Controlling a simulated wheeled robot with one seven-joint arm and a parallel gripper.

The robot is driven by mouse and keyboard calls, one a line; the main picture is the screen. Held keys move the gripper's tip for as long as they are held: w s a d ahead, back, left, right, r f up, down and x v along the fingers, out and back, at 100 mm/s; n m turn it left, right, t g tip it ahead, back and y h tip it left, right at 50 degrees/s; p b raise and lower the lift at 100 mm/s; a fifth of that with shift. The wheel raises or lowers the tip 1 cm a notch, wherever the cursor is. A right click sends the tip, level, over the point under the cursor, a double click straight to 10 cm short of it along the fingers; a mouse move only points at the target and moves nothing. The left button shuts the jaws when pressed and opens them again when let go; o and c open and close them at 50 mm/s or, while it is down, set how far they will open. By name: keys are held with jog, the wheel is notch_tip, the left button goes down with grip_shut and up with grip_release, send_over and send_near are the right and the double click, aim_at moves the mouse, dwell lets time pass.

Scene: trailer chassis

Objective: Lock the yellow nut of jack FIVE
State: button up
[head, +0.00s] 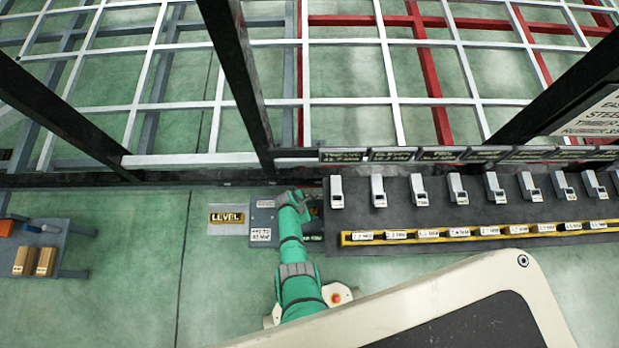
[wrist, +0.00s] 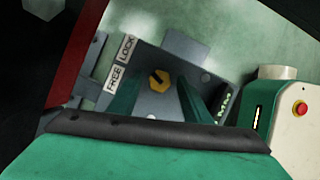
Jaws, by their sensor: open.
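In the wrist view a small yellow nut (wrist: 159,80) with a dark mark across it sits on a grey plate (wrist: 150,104). A white FREE label (wrist: 116,78) and a LOCK label (wrist: 126,47) stand left of it. My gripper (wrist: 158,88) has its two green fingers apart, one on each side of the nut in the picture; I see no contact, and their distance from it is unclear. In the head view my gripper (head: 293,198) is over the grey jack plate (head: 262,215), and my arm hides the nut. No jack number is readable.
A yellow LEVEL sign (head: 227,217) lies left of the plate. A dark bench (head: 430,212) with a row of grey blocks and a yellow labelled rail is to the right. Dark chassis beams (head: 240,75) rise close behind. A cart (head: 45,245) with boxes stands far left.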

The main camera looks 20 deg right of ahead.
jog(key=n, duration=0.2)
jog(key=n+t, duration=0.2)
jog(key=n, duration=0.1)
jog(key=shift+s+d+n, duration=0.1)
jog(key=shift+s+n, duration=0.15)
jog(key=shift+n, duration=0.05)
jog(key=shift+r, duration=0.3)
jog(key=s+a+r+m+t+y, duration=0.1)
jog(key=s+a+r+m+t, duration=0.1)
jog(key=r, duration=0.7)
jog(key=s+a+r+m+t+y, duration=0.1)
jog(key=s+r+m+t, duration=0.3)
jog(key=r, duration=0.6)
jog(key=s+a+r+m+t+y, duration=0.2)
jog(key=s+r+m, duration=0.3)
jog(key=s+r, duration=0.3)
jog(key=shift+a+r+m+t, duration=0.4)
jog(key=shift+r, duration=0.65)
